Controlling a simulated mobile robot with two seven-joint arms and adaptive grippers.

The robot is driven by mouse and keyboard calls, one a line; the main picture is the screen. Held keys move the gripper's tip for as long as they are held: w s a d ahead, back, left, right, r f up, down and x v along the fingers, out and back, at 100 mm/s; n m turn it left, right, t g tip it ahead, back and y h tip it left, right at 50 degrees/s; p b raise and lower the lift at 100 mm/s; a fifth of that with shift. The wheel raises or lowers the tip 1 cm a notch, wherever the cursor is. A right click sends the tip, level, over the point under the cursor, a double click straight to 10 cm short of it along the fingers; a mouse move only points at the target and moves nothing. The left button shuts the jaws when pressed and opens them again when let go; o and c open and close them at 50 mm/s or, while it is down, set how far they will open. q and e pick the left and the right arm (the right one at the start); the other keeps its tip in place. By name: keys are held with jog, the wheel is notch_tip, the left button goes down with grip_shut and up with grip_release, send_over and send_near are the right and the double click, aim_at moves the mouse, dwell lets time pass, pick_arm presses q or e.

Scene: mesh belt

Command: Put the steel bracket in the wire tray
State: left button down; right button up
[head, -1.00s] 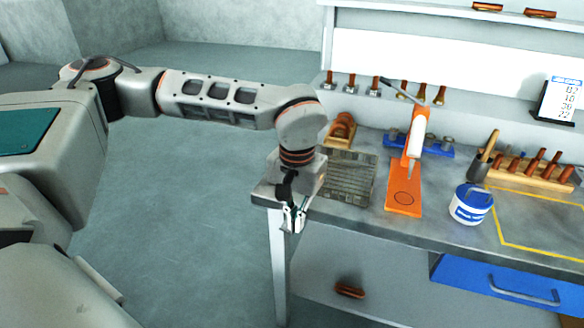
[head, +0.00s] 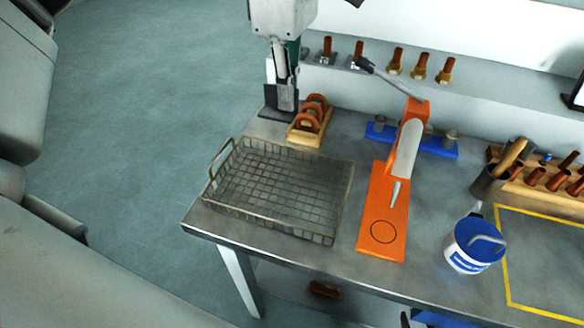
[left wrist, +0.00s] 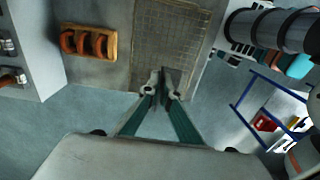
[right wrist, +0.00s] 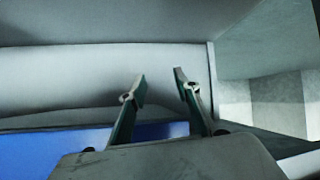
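The wire tray (head: 345,205), an open mesh basket with thin rims, stands on the left part of the bench; the left wrist view also shows it (left wrist: 170,40). My left gripper (head: 284,100) points down near the bench's back left corner, behind the tray. It appears shut on a grey L-shaped piece, which I take for the steel bracket (head: 278,115), with its dark foot lowest. In the left wrist view the bracket is nearly edge-on between the close fingertips (left wrist: 162,85). My right gripper (right wrist: 160,82) is open and empty, outside the head view.
A wooden rack with copper rings (head: 306,137) stands right of my left gripper. An orange press (head: 380,240) stands right of the tray, with a blue-and-white tub (head: 466,250) beyond it. A shelf with copper-topped pieces (head: 396,68) runs along the back.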

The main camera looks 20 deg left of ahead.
aim_at(289, 184)
pick_arm(q)
notch_tip(289, 184, down, 20)
jog(key=shift+r+b, duration=0.1)
jog(key=shift+b, duration=0.2)
jog(key=shift+s, duration=0.1)
dwell(0.3)
jog(key=c, duration=2.7)
grip_release()
jog(key=o, duration=0.4)
notch_tip(289, 184, up, 12)
jog(key=shift+r, duration=0.1)
